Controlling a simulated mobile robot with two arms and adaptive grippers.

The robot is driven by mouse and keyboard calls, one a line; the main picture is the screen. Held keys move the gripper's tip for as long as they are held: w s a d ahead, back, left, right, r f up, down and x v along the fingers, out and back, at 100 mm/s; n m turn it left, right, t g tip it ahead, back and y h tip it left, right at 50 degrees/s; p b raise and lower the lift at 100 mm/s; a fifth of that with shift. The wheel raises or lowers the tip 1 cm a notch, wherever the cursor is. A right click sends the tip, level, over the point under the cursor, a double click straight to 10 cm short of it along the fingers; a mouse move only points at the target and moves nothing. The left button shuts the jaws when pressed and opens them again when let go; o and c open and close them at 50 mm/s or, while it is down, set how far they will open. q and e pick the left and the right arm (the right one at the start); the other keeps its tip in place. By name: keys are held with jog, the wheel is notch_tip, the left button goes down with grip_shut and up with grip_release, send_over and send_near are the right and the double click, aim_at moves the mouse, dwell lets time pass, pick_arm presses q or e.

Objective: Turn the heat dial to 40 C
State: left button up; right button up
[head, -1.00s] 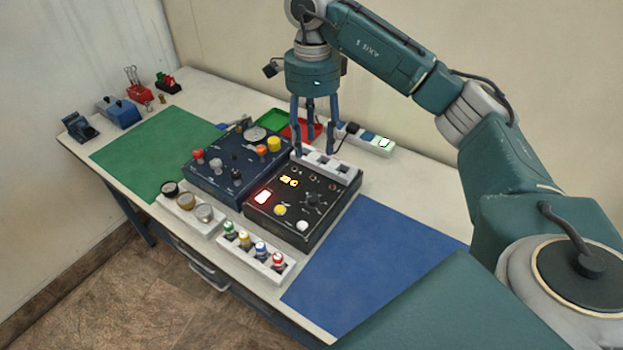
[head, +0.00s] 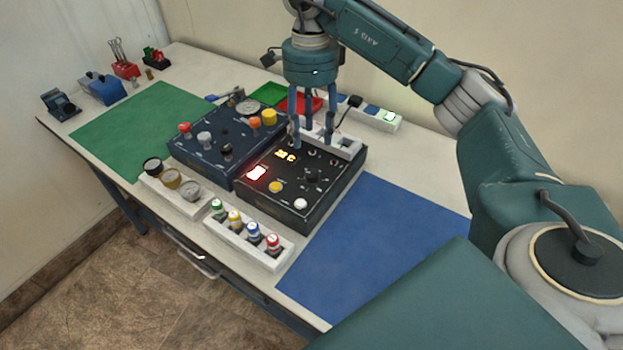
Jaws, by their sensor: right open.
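The black control box (head: 279,207) stands at the middle of the bench. A black dial (head: 313,178) with pale marks around it sits on its top, likely the heat dial; its labels are too small to read. A lit orange display (head: 285,155) is on the same panel, its digits unclear. My right gripper (head: 314,143) is open and empty, pointing down over the box's back edge. Its fingertips appear behind the dial and apart from it. My left gripper is not in view.
A dark blue box (head: 215,165) with several knobs adjoins on the left. The blue mat (head: 385,245) is bare.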

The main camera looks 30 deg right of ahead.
aim_at(312, 173)
jog(key=f, duration=1.1)
jog(key=shift+s+a+f, duration=0.2)
jog(key=shift+s, duration=0.15)
jog(key=shift+c, duration=0.3)
jog(key=c, duration=1.1)
